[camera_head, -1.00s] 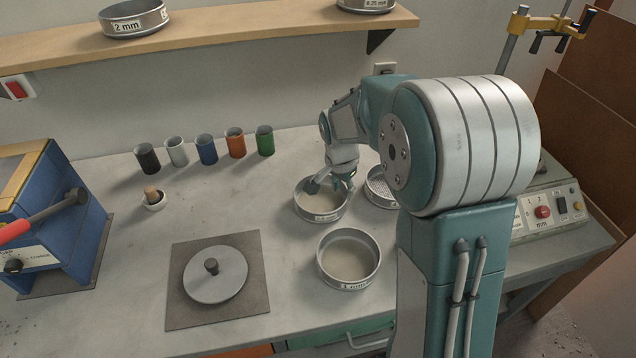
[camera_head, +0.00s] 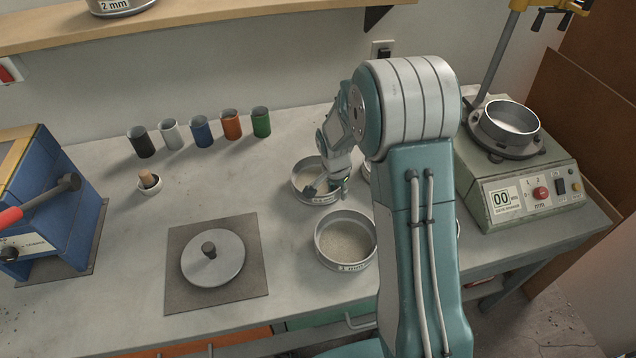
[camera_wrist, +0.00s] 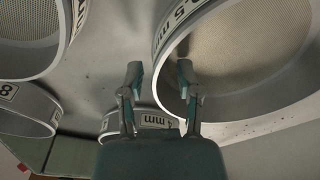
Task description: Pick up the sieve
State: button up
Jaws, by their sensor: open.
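Several round metal sieves stand on the bench. My gripper (camera_head: 326,187) is open and low at the right side of the back sieve (camera_head: 302,183). A front sieve (camera_head: 345,243) with pale mesh stands nearer, apart from my gripper. Another sieve (camera_head: 365,172) is mostly hidden behind my arm.
A shaker (camera_head: 520,190) holding a sieve (camera_head: 508,122) stands at right. A round lid with a knob (camera_head: 213,262) lies on a dark mat (camera_head: 185,297).

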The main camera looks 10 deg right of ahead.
jog(key=shift+f, duration=0.2)
grip_shut()
jog(key=shift+r, duration=0.1)
